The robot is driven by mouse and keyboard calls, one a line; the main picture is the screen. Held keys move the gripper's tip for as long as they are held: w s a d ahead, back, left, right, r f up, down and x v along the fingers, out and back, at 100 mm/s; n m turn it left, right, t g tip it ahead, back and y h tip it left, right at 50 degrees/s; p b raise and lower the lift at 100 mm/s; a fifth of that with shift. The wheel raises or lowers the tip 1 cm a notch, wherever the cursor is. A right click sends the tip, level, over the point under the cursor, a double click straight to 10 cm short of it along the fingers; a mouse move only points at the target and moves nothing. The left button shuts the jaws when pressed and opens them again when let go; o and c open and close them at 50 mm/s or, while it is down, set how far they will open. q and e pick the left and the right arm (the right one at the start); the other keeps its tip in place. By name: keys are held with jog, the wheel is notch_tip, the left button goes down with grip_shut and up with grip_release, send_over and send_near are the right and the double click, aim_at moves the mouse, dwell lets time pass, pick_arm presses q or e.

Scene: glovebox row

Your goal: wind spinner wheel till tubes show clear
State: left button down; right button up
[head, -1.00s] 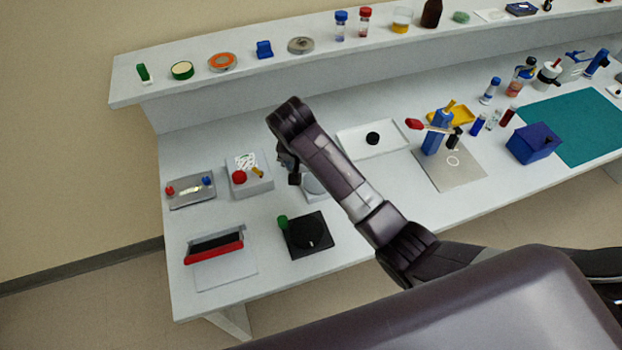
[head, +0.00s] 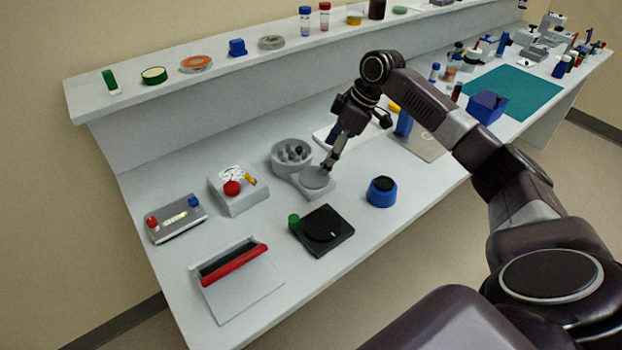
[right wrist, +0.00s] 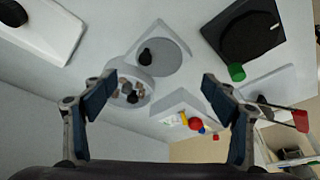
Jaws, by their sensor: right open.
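The spinner is a grey unit with a round bowl (head: 291,156) holding several dark and greyish-brown tubes, beside a flat grey wheel (head: 314,180) on a square base. In the right wrist view the bowl (right wrist: 146,98) and wheel (right wrist: 170,57) show; a black knob (right wrist: 145,57) stands near the wheel's edge. My right gripper (head: 331,163) is open, just above and beside the wheel in the head view. In the right wrist view its fingers (right wrist: 158,86) are spread with nothing held between them. I cannot tell if it touches the wheel. My left gripper is out of view.
A black box with a green knob (head: 322,231) and a blue jar with a dark top (head: 381,191) stand in front. A grey box with a red knob (head: 237,189) is left. A red-handled unit (head: 238,278) is front left. Bench between them is bare.

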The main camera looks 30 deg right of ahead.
aim_at(315, 176)
jog(key=p+x, duration=0.1)
jog(key=x, duration=0.6)
jog(key=shift+d+f, duration=0.15)
jog(key=shift+c, duration=0.5)
jog(key=c, duration=1.1)
